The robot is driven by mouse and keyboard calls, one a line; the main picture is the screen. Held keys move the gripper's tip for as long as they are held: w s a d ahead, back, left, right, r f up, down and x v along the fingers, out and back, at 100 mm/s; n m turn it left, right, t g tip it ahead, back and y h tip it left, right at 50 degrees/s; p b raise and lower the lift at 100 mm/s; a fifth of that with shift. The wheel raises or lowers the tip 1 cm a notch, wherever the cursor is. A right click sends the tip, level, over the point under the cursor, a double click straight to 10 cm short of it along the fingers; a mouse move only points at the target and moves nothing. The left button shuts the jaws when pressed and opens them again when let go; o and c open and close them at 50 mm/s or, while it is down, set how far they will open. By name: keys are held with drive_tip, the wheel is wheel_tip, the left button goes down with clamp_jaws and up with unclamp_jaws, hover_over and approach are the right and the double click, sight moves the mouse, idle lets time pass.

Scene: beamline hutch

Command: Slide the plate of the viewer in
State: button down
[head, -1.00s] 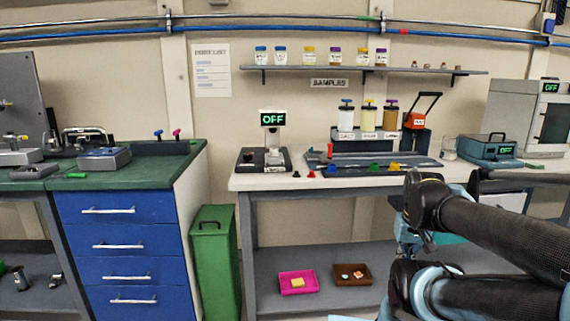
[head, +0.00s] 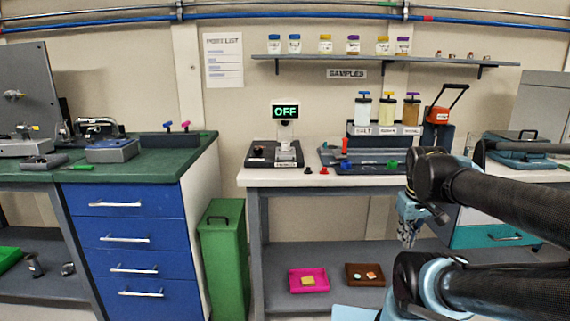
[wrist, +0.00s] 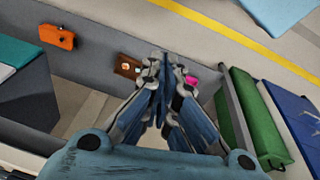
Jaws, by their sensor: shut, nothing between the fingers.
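The viewer (head: 285,128) stands on the white-topped bench in the head view, a small white upright device whose display reads OFF. Its dark base has a lighter plate at the front; how far the plate is in or out is too small to tell. My gripper (head: 407,238) hangs low in front of the bench, to the right of the viewer and below the bench top, apart from it. In the wrist view my gripper (wrist: 165,62) has its fingers together and empty, pointing down toward the lower shelf. The viewer is not seen there.
Small red and black knobs (head: 309,171) stand right of the viewer, then a dark tray (head: 330,156) and bottles (head: 388,108). A pink tray (head: 295,287) and brown tray (head: 354,280) lie on the lower shelf. A green bin (head: 222,255) stands left of the bench.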

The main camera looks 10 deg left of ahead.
sight(286, 155)
drive_tip(key=w+a+r+n+t, duration=0.1)
drive_tip(key=w+a+r+n, duration=1.15)
drive_tip(key=n, duration=0.55)
drive_tip(key=a+r+n+t+y, duration=0.1)
drive_tip(key=a+r+n, duration=0.3)
drive_tip(key=a+n, duration=0.65)
drive_tip(key=a+r+n+t, duration=0.1)
drive_tip(key=a+r+n, duration=0.4)
drive_tip(key=a, duration=1)
drive_tip(key=shift+n, duration=0.35)
drive_tip(key=x, duration=0.3)
drive_tip(key=w+x, duration=0.1)
drive_tip(key=x, duration=0.7)
drive_tip(key=shift+w+a+r, duration=0.2)
drive_tip(key=shift+w+a, duration=0.05)
drive_tip(key=shift+a, duration=0.1)
drive_tip(key=shift+w+a+r, duration=0.1)
drive_tip(key=shift+w+r, duration=0.05)
drive_tip(key=shift+w, duration=0.4)
